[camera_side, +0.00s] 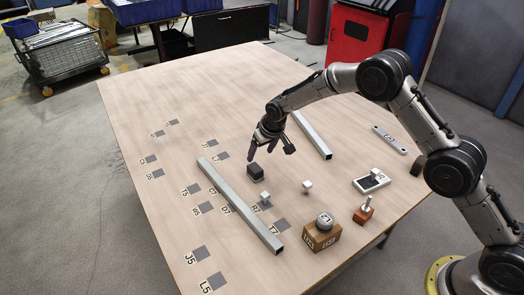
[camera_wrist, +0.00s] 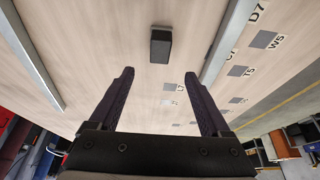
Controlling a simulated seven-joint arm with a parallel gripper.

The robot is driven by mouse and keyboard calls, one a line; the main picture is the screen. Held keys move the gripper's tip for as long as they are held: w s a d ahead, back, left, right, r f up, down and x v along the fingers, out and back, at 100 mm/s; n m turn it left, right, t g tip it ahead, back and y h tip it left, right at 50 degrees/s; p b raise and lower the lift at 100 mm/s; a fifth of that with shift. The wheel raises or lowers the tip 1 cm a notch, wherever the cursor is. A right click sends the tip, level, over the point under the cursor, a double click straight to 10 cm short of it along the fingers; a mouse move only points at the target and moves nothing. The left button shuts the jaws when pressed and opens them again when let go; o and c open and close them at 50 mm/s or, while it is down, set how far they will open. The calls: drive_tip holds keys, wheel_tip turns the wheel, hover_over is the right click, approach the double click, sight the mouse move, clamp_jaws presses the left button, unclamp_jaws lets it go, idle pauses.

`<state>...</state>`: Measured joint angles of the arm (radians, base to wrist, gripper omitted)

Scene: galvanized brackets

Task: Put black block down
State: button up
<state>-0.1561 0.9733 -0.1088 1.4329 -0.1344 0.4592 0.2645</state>
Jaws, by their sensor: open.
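The black block (camera_side: 256,171) lies on the wooden table, near the middle in the side view. It also shows in the wrist view (camera_wrist: 161,43), beyond the fingertips. My gripper (camera_side: 265,150) is above the table, just behind the block in the side view. In the wrist view its two dark fingers (camera_wrist: 160,75) stand wide apart with nothing between them. The block is apart from both fingers.
A long metal bar (camera_side: 240,205) lies left of the block, and another bar (camera_side: 312,135) lies to the right. Small white cubes (camera_side: 307,186), a wooden block with a round knob (camera_side: 321,236), an orange piece (camera_side: 363,213) and a white-framed item (camera_side: 370,181) stand nearer. Labelled grey squares (camera_side: 199,254) mark the table; its far left is clear.

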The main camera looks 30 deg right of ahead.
drive_tip(key=shift+s+r, duration=0.15)
drive_tip(key=shift+r, duration=0.1)
drive_tip(key=shift+r, duration=0.15)
drive_tip(key=s+d+r, duration=0.3)
drive_tip(key=s+r, duration=0.6)
drive_tip(key=r, duration=0.2)
drive_tip(key=s+d+r, duration=0.3)
drive_tip(key=s+r, duration=0.7)
drive_tip(key=r, duration=0.2)
drive_tip(key=s+d+t, duration=0.1)
drive_tip(key=s+d, duration=0.1)
drive_tip(key=s, duration=2.5)
drive_tip(key=shift+d+r, duration=0.25)
drive_tip(key=shift+r, duration=0.1)
